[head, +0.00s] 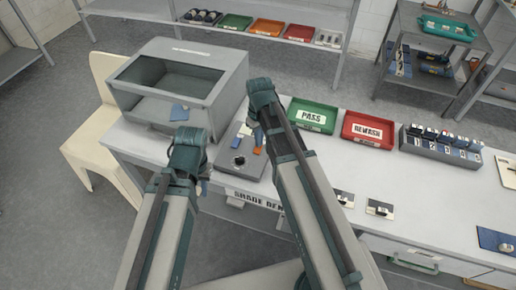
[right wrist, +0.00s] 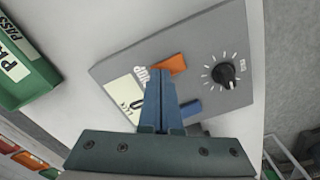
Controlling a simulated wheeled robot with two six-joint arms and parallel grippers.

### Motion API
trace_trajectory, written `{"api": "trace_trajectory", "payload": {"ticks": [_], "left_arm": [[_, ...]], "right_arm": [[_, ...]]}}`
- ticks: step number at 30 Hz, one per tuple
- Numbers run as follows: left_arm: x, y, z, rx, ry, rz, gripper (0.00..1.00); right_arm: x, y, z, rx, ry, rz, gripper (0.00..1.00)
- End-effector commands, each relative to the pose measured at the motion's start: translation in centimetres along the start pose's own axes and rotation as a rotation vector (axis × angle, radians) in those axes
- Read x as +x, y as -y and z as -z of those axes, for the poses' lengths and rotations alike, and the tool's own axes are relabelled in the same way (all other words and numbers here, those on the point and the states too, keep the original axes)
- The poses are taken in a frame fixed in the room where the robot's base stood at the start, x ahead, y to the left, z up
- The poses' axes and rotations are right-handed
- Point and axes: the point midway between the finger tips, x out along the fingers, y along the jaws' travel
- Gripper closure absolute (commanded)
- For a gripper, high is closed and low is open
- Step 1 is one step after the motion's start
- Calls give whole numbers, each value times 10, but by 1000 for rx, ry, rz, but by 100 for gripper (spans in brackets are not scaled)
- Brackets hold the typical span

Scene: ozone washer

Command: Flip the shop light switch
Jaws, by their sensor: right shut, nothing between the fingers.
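A grey control panel (head: 250,170) lies on the bench in the head view, and it fills the middle of the right wrist view (right wrist: 205,50). It carries a black knob (right wrist: 228,74) with a dial ring, an orange piece (right wrist: 168,64) and a pale label (right wrist: 122,100). A small blue piece (right wrist: 191,108) shows beside the fingers. I cannot tell which part is the light switch. My right gripper (right wrist: 160,75) is shut and empty over the panel, its tips close to the orange piece; contact is unclear. My left arm ends left of the panel; its fingers cannot be made out.
A grey chamber (head: 222,95) with a dark window stands behind the panel. Green PASS (head: 312,116) and red REWASH (head: 369,131) trays and a numbered rack (head: 440,150) stand to the right. A cream chair (head: 95,125) is at left.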

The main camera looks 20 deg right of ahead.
Motion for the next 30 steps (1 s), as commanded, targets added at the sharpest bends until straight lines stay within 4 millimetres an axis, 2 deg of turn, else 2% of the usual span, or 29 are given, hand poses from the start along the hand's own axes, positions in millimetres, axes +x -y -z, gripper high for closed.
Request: {"api": "trace_trajectory", "payload": {"ticks": [11,30], "left_arm": [[1,0,0,0,0,0,73],[-46,4,-3,0,0,0,73]], "right_arm": [[1,0,0,0,0,0,100],[-47,0,0,0,0,0,100]]}}
